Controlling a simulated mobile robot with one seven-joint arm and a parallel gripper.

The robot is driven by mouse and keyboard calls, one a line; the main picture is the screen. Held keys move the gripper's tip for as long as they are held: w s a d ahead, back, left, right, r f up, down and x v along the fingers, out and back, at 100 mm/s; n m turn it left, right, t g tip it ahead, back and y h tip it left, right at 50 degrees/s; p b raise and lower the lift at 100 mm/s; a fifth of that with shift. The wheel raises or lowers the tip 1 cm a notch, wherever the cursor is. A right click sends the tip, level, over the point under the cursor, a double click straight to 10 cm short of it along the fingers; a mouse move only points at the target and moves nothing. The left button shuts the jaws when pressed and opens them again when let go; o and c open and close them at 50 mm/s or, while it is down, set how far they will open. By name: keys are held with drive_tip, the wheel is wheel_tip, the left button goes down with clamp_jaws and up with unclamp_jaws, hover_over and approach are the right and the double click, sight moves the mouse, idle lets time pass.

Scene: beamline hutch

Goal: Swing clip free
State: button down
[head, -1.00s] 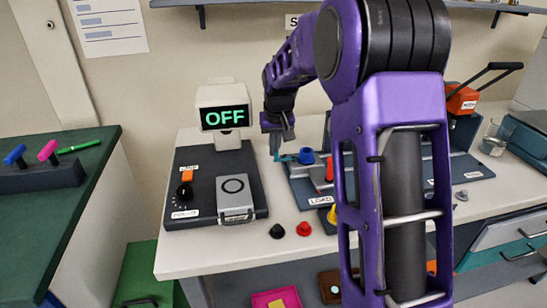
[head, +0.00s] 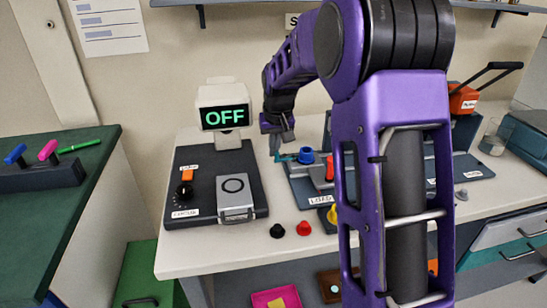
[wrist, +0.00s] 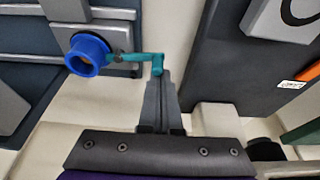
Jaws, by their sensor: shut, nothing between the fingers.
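The teal swing clip (wrist: 138,58) reaches from beside a blue ring-shaped part (wrist: 88,54) to a short upturned end at the right. In the head view the clip (head: 286,158) shows small, next to the blue part (head: 306,156) on the grey load fixture (head: 300,182). My gripper (wrist: 160,88) is shut and empty. Its fingertips are right at the clip's free end; whether they touch it I cannot tell. In the head view my gripper (head: 275,146) is just left of the fixture, and my arm hides part of the fixture.
A dark control box (head: 210,210) with a black knob and a grey lidded block stands at left, before a display (head: 225,116) reading OFF. A black knob (head: 277,231) and a red knob (head: 304,228) sit on the pale bench in front. An orange-topped device (head: 462,100) stands at right.

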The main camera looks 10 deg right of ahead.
drive_tip(key=shift+s, duration=0.95)
drive_tip(key=shift+s, duration=0.1)
drive_tip(key=shift+s+d, duration=0.2)
drive_tip(key=shift+s, duration=0.35)
idle(0.3)
